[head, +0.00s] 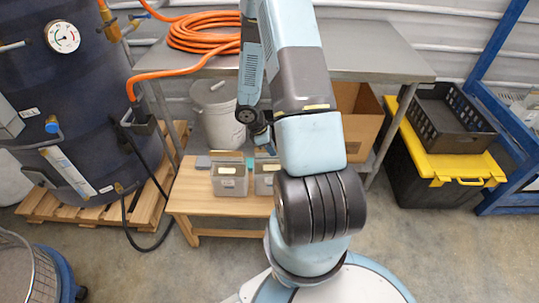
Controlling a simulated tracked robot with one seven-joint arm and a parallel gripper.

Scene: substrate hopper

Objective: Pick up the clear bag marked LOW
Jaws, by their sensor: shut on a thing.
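Two greyish pouch-like containers with cream labels stand side by side on a low wooden bench. The left one (230,177) is in full view. The right one (264,180) is partly hidden behind my arm. The print on both labels is too small to read, so I cannot tell which is marked LOW. My gripper (265,150) is at the top of the right container, shut on it, with its fingertips mostly hidden by my arm. I cannot tell whether that container is clear of the bench.
The wooden bench (192,194) stands before a grey metal table (375,62) with a coiled orange hose (200,32). A lidded bucket (218,120) and cardboard box (357,118) are behind. A dark tank (60,110) is left; a black crate (440,118) is right.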

